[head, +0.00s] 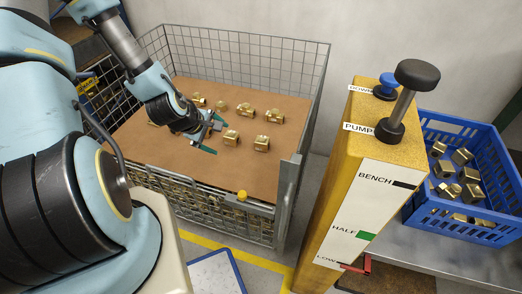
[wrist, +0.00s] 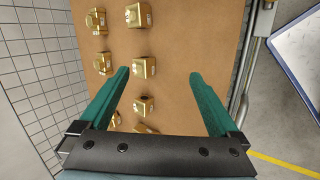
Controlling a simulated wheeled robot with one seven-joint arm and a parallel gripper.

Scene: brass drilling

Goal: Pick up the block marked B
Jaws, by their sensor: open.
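Several brass blocks lie in two rows on a brown board (head: 185,160) inside a wire cage. In the head view I see blocks near the front right (head: 262,143), beside it (head: 231,138), and farther back (head: 274,116). Small marks show on some of them, but I cannot read which is B. My gripper (head: 214,133) is open and empty, just left of the front blocks. In the wrist view the green fingers of my gripper (wrist: 158,78) are spread above the board. One block (wrist: 144,66) shows near the left fingertip, and another (wrist: 143,105) lies below it.
The wire cage (head: 318,85) walls surround the board; more brass pieces show below it. A yellow pump post (head: 345,180) stands to the right. Behind it, a blue crate (head: 430,210) holds brass parts. Bare board lies right of the blocks in the wrist view.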

